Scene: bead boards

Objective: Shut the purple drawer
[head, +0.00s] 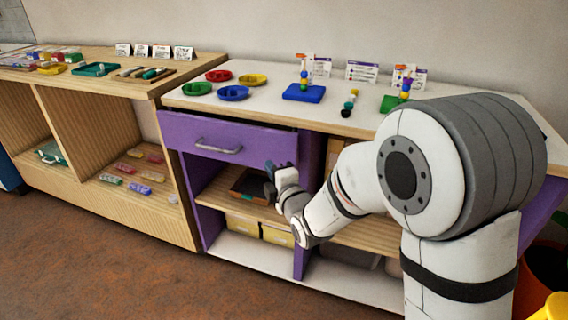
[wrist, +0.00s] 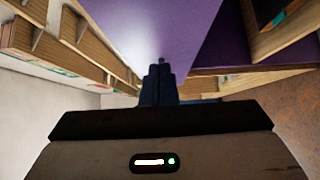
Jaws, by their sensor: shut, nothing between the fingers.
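The purple drawer (head: 240,137) is at the upper left of the white-topped cabinet, with a grey bar handle (head: 218,149) on its front. Its front appears to stand slightly out from the cabinet. My gripper (head: 270,170) is by the lower right part of the drawer front, to the right of the handle. In the wrist view the dark fingers (wrist: 158,72) are together and empty, with their tips against or just before a large purple surface (wrist: 150,30). I cannot tell whether they touch it. The handle does not show in the wrist view.
The white cabinet top (head: 262,112) holds coloured dishes, a blue bead board (head: 303,93) and cards. A dark tray (head: 250,186) and yellow bins (head: 243,224) sit on shelves below the drawer. A wooden shelf unit (head: 95,130) stands to the left. The brown floor in front is clear.

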